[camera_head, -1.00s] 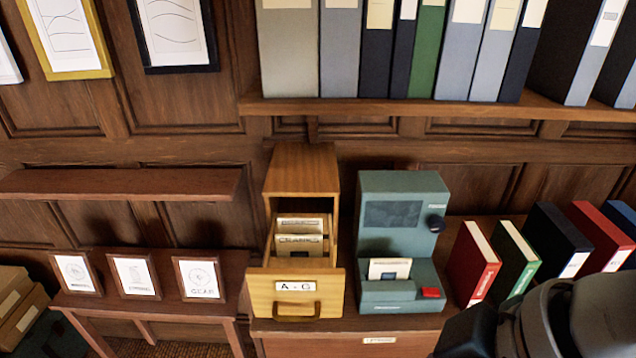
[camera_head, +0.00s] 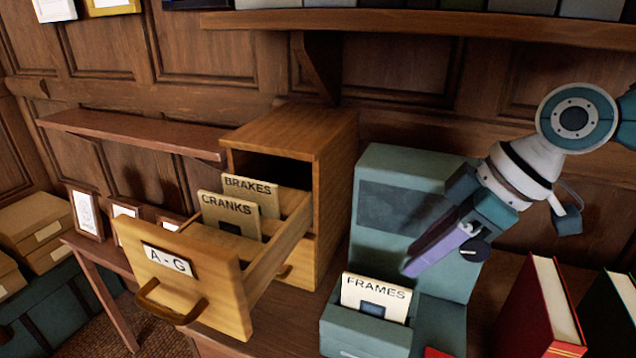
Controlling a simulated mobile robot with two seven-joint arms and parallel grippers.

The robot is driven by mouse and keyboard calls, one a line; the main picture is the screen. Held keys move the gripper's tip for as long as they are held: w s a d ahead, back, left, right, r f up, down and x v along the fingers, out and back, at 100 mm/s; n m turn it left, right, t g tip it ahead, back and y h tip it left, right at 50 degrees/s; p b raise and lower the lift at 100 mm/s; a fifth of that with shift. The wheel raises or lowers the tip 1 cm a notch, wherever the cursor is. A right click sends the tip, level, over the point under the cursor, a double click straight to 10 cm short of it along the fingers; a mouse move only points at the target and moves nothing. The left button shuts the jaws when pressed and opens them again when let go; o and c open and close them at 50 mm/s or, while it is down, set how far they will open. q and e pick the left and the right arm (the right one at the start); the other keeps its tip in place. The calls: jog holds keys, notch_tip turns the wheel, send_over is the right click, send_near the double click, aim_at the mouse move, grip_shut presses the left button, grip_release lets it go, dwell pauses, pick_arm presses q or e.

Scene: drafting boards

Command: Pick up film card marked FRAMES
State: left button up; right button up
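The film card marked FRAMES (camera_head: 376,293) is cream with a dark window and stands upright in the front tray of the teal viewer machine (camera_head: 400,185). My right gripper (camera_head: 416,264) reaches in from the right, in front of the machine's upper part, above and slightly right of the card. It appears apart from the card. I see its fingers side-on, so whether they are open or shut is unclear. My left gripper is out of view.
The wooden A-G drawer (camera_head: 205,275) is pulled out left of the machine, holding CRANKS (camera_head: 229,212) and BRAKES (camera_head: 252,190) cards. A red book (camera_head: 540,310) stands at the right. A shelf (camera_head: 430,24) runs above.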

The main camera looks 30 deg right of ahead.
aim_at(386, 284)
jog(key=b+x, duration=0.8)
jog(key=x, duration=0.1)
jog(key=shift+s+f, duration=0.1)
jog(key=shift+f, duration=0.15)
jog(key=shift+w+a+f+b, duration=0.35)
jog(key=shift+f+b, duration=0.1)
jog(key=shift+f, duration=0.1)
jog(key=shift+c, duration=0.2)
grip_shut()
jog(key=shift+r+p, duration=0.35)
jog(key=shift+p, duration=0.2)
